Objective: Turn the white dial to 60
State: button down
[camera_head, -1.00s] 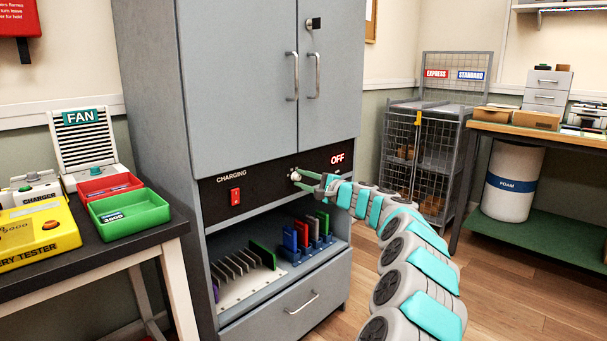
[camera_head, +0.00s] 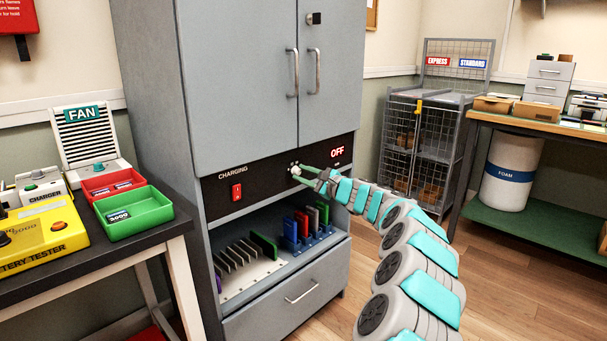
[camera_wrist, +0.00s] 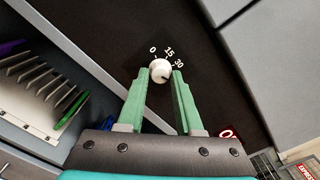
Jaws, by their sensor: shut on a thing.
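The white dial (camera_wrist: 160,70) is on the black control panel (camera_wrist: 115,50) of the grey cabinet. In the wrist view the marks 0, 15 and 30 show around its far side; a 60 mark is not visible. My gripper (camera_wrist: 161,75) has its green fingers on either side of the dial and is shut on it. In the head view my gripper (camera_head: 298,171) reaches the panel from the right and mostly covers the dial. A red OFF display (camera_head: 337,152) is lit right of the dial. The dial's exact setting is too small to read.
A red switch (camera_head: 236,192) under the CHARGING label is left of the dial. Below is an open bay with a white rack (camera_head: 243,285) and a blue rack (camera_head: 306,245). Cabinet doors (camera_head: 250,80) are shut above. A table with trays stands left; a wire cage (camera_head: 420,150) stands right.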

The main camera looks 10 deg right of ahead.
jog(key=c, duration=0.6)
grip_release()
jog(key=b+v, duration=0.1)
jog(key=v, duration=0.7)
jog(key=shift+w, duration=0.1)
